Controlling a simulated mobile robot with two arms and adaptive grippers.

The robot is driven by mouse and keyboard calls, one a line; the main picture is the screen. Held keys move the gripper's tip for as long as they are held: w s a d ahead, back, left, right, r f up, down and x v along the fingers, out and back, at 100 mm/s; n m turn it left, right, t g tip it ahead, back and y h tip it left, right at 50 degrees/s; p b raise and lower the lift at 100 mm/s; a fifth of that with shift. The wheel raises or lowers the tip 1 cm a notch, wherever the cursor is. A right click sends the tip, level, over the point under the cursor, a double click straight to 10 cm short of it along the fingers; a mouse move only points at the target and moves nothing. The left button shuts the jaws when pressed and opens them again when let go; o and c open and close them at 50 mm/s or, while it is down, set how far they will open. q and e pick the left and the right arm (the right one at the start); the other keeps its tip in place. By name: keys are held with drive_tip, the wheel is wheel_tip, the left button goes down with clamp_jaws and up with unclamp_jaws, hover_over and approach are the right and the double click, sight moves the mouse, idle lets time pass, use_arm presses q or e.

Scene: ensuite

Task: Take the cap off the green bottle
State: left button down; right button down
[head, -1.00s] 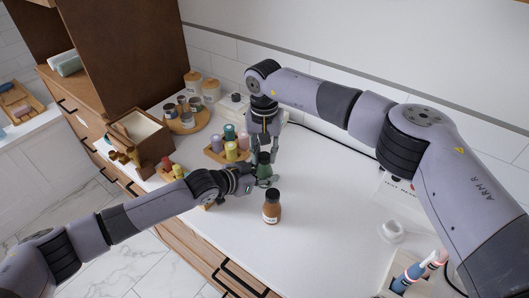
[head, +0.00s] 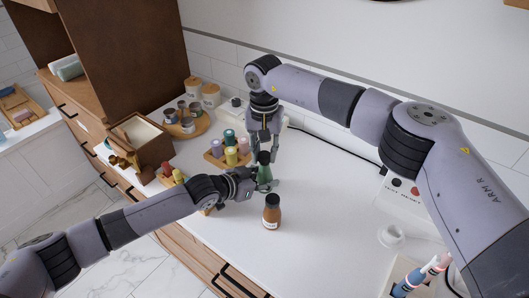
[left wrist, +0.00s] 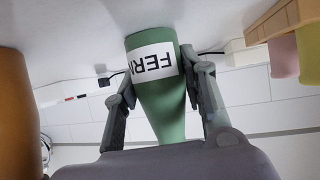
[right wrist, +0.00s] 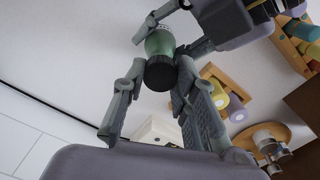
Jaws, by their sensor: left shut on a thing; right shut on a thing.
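The green bottle (head: 264,176) stands upright on the white counter, its dark cap (head: 264,157) on top. My left gripper (head: 262,185) is shut on the bottle's body from the side. The left wrist view shows the bottle (left wrist: 162,98) between both fingers, with a white label reading "FER". My right gripper (head: 264,153) points down from above and is shut on the cap. In the right wrist view, the dark round cap (right wrist: 160,73) sits between the fingertips, with the green glass beyond it. I cannot tell whether the cap has loosened.
A brown bottle (head: 271,212) stands close in front of the green one. A wooden tray (head: 213,158) of coloured bottles is behind left. A wooden box (head: 140,143) and a round tray (head: 187,125) of jars are farther left. The counter to the right is mostly clear.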

sight(265, 155)
drive_tip(key=shift+r, duration=2)
use_arm(q)
drive_tip(key=c, duration=0.9)
unclamp_jaws()
